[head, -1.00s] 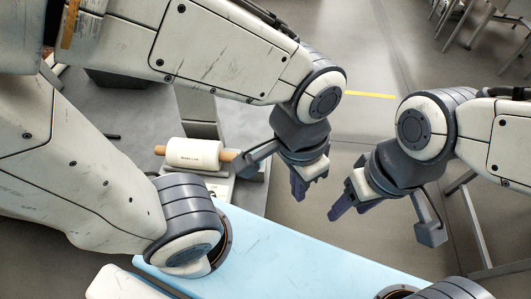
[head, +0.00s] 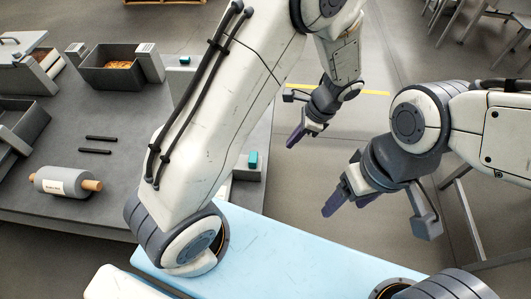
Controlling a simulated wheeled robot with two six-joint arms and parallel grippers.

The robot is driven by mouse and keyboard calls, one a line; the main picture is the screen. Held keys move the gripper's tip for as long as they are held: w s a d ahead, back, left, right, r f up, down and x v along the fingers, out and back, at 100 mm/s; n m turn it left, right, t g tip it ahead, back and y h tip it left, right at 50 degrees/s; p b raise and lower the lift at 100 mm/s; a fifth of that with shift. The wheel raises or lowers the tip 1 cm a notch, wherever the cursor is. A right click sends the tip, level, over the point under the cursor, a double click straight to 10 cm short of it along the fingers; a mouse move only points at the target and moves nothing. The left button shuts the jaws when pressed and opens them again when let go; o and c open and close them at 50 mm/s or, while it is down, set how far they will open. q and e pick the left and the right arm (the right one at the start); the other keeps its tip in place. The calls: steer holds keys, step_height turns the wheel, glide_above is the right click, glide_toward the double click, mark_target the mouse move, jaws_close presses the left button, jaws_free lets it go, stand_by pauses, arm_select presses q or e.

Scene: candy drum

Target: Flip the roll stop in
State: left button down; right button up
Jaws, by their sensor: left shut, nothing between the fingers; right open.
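A small teal block (head: 252,160) stands up from a pale plate at the right end of the grey table; it may be the roll stop, but I cannot tell which way it is flipped. A similar teal block (head: 185,60) shows farther back. My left gripper (head: 294,138) is shut and empty, beyond the table's right edge, to the right of the nearer teal block. My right gripper (head: 338,203) is open and empty over the floor, farther right. My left arm hides the part of the table where the white roll lay.
A grey roll with wooden ends (head: 62,182) lies at the left of the grey table (head: 95,212). Two black bars (head: 96,151) lie near it. A dark bin (head: 122,68) with orange contents stands at the back. Open floor lies right of the table.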

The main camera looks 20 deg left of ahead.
mark_target(253, 160)
arm_select(q)
steer(key=shift+f, duration=0.15)
steer(key=shift+s+a+f+p, duration=0.35)
steer(key=shift+a+f, duration=0.9)
steer(key=shift+f, duration=0.25)
steer(key=shift+s+a+f+p, duration=0.25)
steer(key=shift+s+a+f, duration=0.15)
steer(key=shift+a+f, duration=0.95)
steer(key=shift+s+a+f+p, duration=0.35)
steer(key=shift+a+f, duration=0.75)
steer(key=shift+f, duration=0.55)
arm_select(e)
steer(key=shift+r, duration=0.9)
steer(key=shift+a, duration=0.1)
